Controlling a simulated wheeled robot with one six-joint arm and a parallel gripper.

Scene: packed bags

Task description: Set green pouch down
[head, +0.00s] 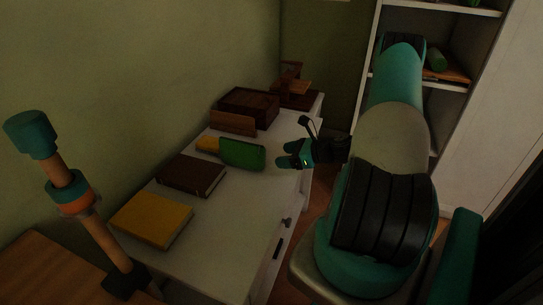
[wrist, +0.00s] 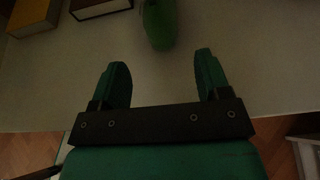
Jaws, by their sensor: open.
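The green pouch (head: 242,154) rests on the white desk, close to a yellow item, in the head view. In the wrist view the green pouch (wrist: 160,24) is at the top middle, cut off by the frame edge, ahead of the fingertips and apart from them. My gripper (head: 290,156) is to the right of the pouch, over the desk's front edge. In the wrist view my gripper (wrist: 162,72) has its two green fingers wide apart, with only bare desk top between them.
The white desk (head: 226,208) also holds a yellow book (head: 152,220), a dark brown book (head: 192,175), a small yellow item (head: 208,144), a wooden holder (head: 232,123) and a dark wooden box (head: 249,106). A shelf unit (head: 462,88) stands at the right.

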